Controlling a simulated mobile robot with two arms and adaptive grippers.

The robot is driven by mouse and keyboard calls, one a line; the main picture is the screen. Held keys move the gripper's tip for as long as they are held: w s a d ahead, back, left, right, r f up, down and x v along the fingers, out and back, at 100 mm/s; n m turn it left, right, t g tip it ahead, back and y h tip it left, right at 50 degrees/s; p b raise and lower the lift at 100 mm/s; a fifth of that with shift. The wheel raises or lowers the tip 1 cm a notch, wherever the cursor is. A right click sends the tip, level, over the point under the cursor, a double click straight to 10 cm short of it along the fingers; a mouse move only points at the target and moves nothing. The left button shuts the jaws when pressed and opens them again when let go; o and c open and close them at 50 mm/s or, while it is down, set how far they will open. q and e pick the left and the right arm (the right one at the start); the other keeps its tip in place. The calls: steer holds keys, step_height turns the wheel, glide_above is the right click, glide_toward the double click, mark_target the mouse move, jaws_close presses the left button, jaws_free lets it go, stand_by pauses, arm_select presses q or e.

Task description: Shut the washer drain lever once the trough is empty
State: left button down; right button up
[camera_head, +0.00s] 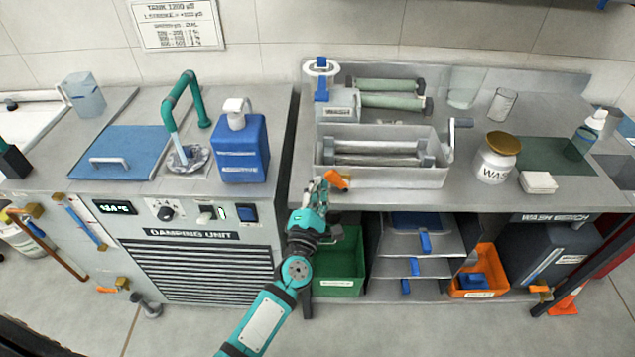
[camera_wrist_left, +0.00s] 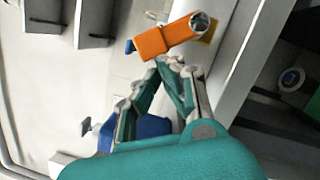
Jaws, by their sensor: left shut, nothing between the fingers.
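The drain lever, an orange handle (camera_head: 336,180), sits at the front left of the grey washer trough (camera_head: 440,180). In the left wrist view the orange lever (camera_wrist_left: 165,38) lies just beyond my fingertips, close to them; I cannot tell whether they touch it. My left gripper (camera_head: 324,184) is shut and empty beside the lever's left end; it also shows in the left wrist view (camera_wrist_left: 170,62). The trough holds metal rollers (camera_head: 378,153); I cannot tell whether liquid remains in it. My right gripper is not in view.
A white jar with a brown lid (camera_head: 497,157) and a small white block (camera_head: 538,182) stand right of the trough. A green bin (camera_head: 338,262) and open shelves lie below the bench. A blue bottle (camera_head: 242,148) stands on the damping unit at left.

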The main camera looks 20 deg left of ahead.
mark_target(328, 175)
arm_select(q)
steer(key=r+m+p, duration=0.1)
steer(key=m+p, duration=0.1)
steer(key=d+r+m+p, duration=0.1)
steer(key=m+p, duration=0.1)
steer(key=p, duration=0.1)
steer(key=r+m+g+p, duration=0.1)
steer(key=m+p, duration=0.1)
steer(key=shift+w+d+h+p, duration=0.25)
steer(key=shift+d+h+p, duration=0.1)
steer(key=shift+d+h, duration=0.05)
